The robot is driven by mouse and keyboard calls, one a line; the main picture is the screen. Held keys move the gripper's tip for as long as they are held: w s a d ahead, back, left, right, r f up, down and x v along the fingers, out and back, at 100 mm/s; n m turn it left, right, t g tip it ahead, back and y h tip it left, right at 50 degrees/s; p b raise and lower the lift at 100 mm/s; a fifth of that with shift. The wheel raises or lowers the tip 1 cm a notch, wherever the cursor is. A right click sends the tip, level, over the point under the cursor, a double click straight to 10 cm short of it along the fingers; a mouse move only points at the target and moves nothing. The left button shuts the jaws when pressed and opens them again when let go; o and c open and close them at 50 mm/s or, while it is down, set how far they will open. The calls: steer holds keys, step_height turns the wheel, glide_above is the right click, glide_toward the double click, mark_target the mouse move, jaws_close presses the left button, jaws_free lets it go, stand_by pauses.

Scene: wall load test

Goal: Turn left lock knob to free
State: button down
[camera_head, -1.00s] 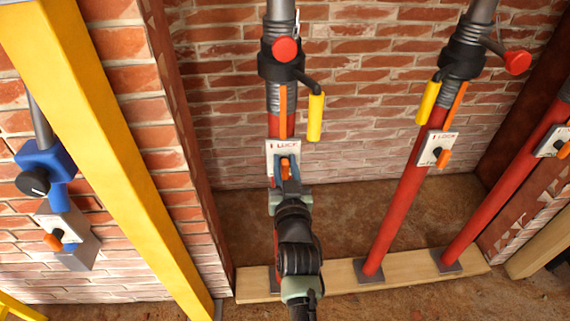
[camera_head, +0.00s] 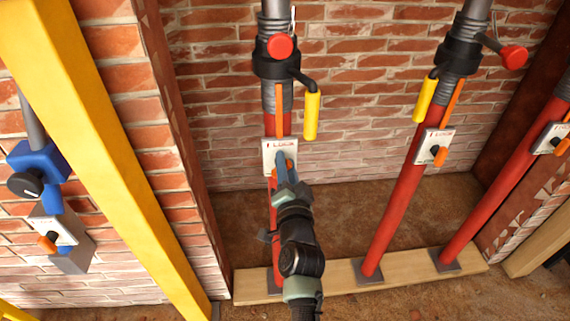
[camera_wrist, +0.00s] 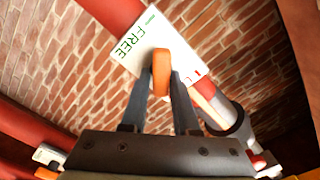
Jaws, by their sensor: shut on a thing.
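The left lock knob is an orange lever on a white plate on the left red prop. In the wrist view the knob (camera_wrist: 160,70) sits between my two dark fingers, and my gripper (camera_wrist: 162,82) is shut on it. The plate (camera_wrist: 135,42) shows green FREE lettering beside the knob and a bit of red marking on its other side. In the head view my gripper (camera_head: 284,167) covers most of the knob, just below the red LOCK lettering of the plate (camera_head: 271,147). The knob's exact pointing direction is hard to tell.
The left prop carries a red-capped pin (camera_head: 281,47) and a yellow handle (camera_head: 311,116) above the plate. Two more red props with orange knobs stand right. A yellow beam (camera_head: 105,150) and a blue clamp device (camera_head: 40,165) are at left. A wooden sill (camera_head: 335,285) runs below.

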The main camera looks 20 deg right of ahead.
steer(key=m, duration=0.2)
steer(key=f+m, duration=0.1)
steer(key=m, duration=0.1)
steer(key=shift+f+m, duration=0.1)
steer(key=shift+m, duration=2)
steer(key=c, duration=0.8)
jaws_free()
steer(key=shift+a, duration=0.1)
steer(key=shift+o, duration=0.2)
steer(key=p+v, duration=0.2)
steer(key=v, duration=1.1)
steer(key=shift+p, duration=0.4)
